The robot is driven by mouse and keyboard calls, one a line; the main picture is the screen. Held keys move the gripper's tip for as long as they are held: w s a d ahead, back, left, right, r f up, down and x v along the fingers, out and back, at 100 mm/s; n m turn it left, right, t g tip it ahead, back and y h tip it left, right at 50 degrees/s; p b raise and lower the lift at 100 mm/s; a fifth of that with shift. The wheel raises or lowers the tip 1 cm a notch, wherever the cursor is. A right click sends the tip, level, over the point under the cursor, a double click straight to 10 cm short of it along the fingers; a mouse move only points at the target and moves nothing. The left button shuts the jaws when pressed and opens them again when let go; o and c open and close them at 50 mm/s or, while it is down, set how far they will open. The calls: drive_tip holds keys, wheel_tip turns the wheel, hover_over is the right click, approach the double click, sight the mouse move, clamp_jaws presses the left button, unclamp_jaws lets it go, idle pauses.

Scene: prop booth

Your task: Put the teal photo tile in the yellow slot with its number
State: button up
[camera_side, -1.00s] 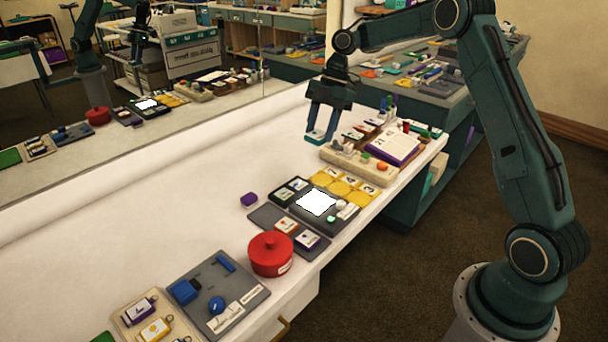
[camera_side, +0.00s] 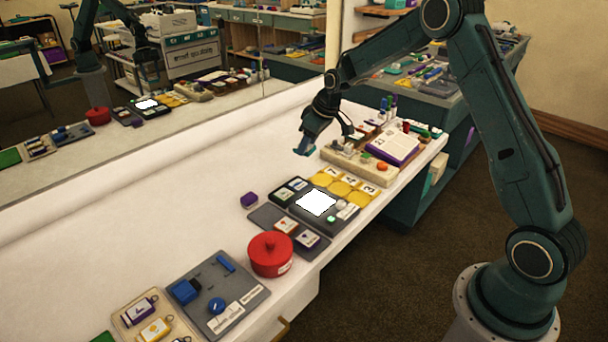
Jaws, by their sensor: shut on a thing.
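My gripper (camera_side: 308,142) is shut, tilted, and hangs above the white table to the left of the open book. A small teal edge (camera_side: 303,151) shows at its fingertips and appears to be the teal photo tile; its face and number are hidden. The yellow slot board (camera_side: 362,196) lies below and to the right of the gripper, with round yellow slots and white number cards along it. The gripper and tile are apart from the board. The card numbers are too small to read surely.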

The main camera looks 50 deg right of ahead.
sight(311, 149)
drive_tip(key=m, duration=0.1)
drive_tip(key=d+f+m+h, duration=0.1)
drive_tip(key=m, duration=0.1)
drive_tip(key=w+f+m+h, duration=0.1)
drive_tip(key=m, duration=0.1)
drive_tip(key=shift+d+f, duration=0.15)
drive_tip(key=shift+f, duration=0.1)
drive_tip(key=m, duration=0.1)
drive_tip(key=d+f+m+h, duration=0.1)
drive_tip(key=m, duration=0.3)
drive_tip(key=shift+w+d+f+g+h, duration=0.3)
drive_tip(key=shift+f+g+h, duration=0.1)
drive_tip(key=d+m+g, duration=0.1)
drive_tip(key=m, duration=0.2)
drive_tip(key=d+f+m+g+h, duration=0.1)
drive_tip(key=m, duration=0.3)
drive_tip(key=s+d+f+m+g, duration=0.1)
drive_tip(key=m, duration=0.2)
drive_tip(key=shift+d+f+m+g+h, duration=0.2)
drive_tip(key=shift+d+m+g+h, duration=0.05)
drive_tip(key=shift+m+g+h, duration=0.05)
drive_tip(key=shift+f, duration=0.15)
drive_tip(key=shift+f, duration=3.25)
drive_tip(key=o, duration=1.1)
